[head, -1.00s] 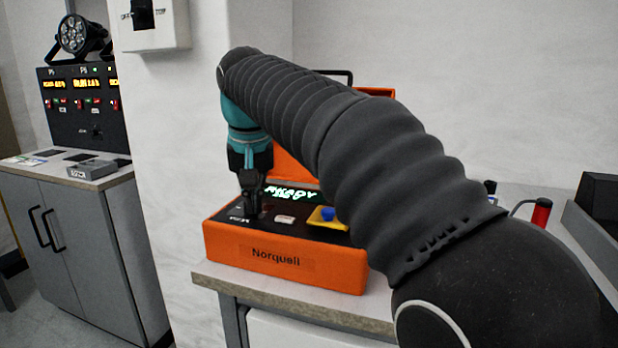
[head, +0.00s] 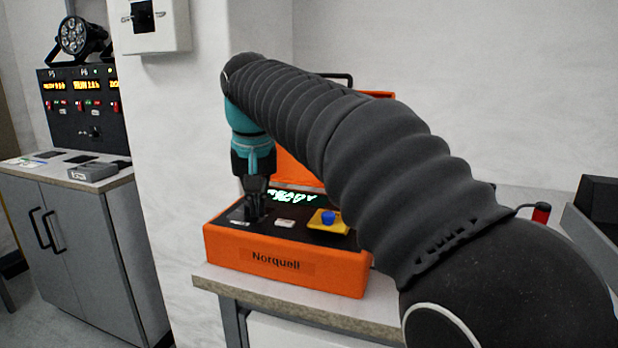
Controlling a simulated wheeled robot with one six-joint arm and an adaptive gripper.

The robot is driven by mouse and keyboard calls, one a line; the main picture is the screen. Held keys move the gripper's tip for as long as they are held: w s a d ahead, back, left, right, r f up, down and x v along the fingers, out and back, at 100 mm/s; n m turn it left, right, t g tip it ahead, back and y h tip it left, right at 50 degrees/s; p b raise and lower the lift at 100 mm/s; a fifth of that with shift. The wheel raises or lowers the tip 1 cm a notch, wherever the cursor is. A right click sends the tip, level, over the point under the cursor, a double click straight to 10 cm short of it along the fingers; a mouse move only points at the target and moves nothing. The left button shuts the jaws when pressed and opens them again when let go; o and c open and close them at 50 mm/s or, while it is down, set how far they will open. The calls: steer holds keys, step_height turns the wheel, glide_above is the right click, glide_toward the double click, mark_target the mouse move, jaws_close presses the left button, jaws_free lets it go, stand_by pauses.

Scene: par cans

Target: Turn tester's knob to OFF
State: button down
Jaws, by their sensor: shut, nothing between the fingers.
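The tester is an open orange case (head: 285,262) labelled "Norquell", standing on a table. Its black panel has a lit green display (head: 291,197) that seems to read "READY", a white label (head: 285,223) and a blue button on a yellow plate (head: 328,219). My gripper (head: 256,218) points down at the left part of the panel. Its fingers are shut with nothing visible between them. I cannot make out the knob; the fingers may be hiding it. Whether the fingertips touch the panel is not clear. My arm covers the right part of the case.
The tester's table (head: 296,304) has a front edge just before the case. A wall switch box (head: 151,27) hangs at upper left. A grey cabinet (head: 80,240) with a control panel stands at left. A red-handled tool (head: 541,213) and a dark bin (head: 597,210) are at right.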

steer(key=shift+s+d, duration=0.15)
steer(key=shift+s, duration=0.05)
steer(key=shift+r, duration=3)
